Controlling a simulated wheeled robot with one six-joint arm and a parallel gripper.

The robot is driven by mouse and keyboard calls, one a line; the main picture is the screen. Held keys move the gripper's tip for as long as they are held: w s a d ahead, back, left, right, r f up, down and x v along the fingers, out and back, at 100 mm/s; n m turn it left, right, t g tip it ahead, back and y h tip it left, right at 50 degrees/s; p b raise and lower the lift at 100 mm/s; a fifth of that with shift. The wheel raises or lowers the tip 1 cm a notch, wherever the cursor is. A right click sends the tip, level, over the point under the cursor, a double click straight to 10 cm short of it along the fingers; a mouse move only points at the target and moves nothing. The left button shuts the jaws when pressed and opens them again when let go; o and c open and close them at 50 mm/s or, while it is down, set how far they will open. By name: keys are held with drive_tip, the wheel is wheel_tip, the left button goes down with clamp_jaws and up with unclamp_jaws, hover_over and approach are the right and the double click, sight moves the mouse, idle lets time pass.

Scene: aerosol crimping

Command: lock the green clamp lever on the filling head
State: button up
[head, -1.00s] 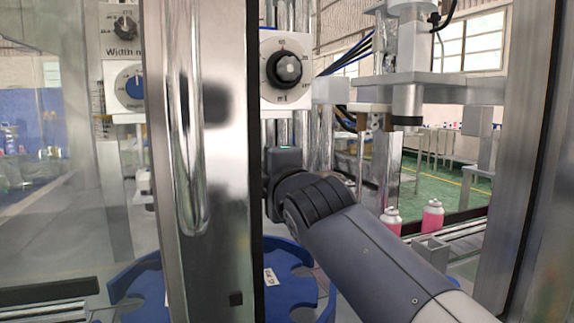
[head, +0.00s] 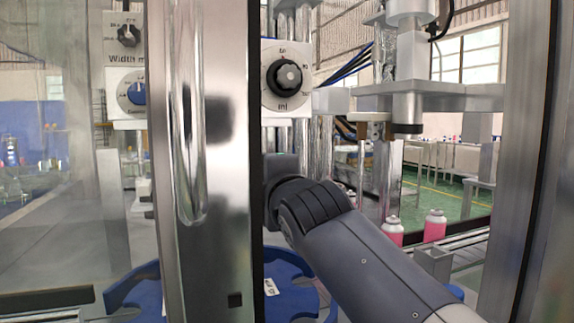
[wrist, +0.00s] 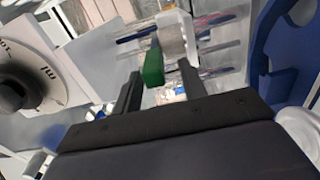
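The green clamp lever (wrist: 153,68) shows in the wrist view as a short green block, just beyond and between the two fingertips of my gripper (wrist: 160,75). The fingers are apart, with a gap on each side of the lever, nearer the left finger; I see no contact. A pale bracket (wrist: 176,36) stands right behind the lever; I cannot tell how they join. In the head view my wrist is beside the metal door post, which hides the fingers and the lever.
A white dial plate (head: 286,101) hangs above my wrist and shows left in the wrist view (wrist: 22,60). The door post (head: 205,260) stands close on the left. A blue star wheel (head: 290,262) lies below. Pink cans (head: 435,228) stand on the right.

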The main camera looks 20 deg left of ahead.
drive_tip(key=b+v, duration=0.1)
drive_tip(key=v, duration=0.5)
drive_tip(key=shift+s+d, duration=0.2)
idle(0.4)
drive_tip(key=shift+w, duration=0.1)
drive_tip(key=p+x, duration=0.2)
drive_tip(key=x, duration=0.4)
drive_tip(key=shift+w+p, duration=0.4)
drive_tip(key=shift+s+b, duration=0.1)
drive_tip(key=shift+b, duration=0.2)
drive_tip(key=shift+a+f+b, duration=0.1)
drive_tip(key=shift+f+b, duration=0.05)
drive_tip(key=shift+b, duration=0.2)
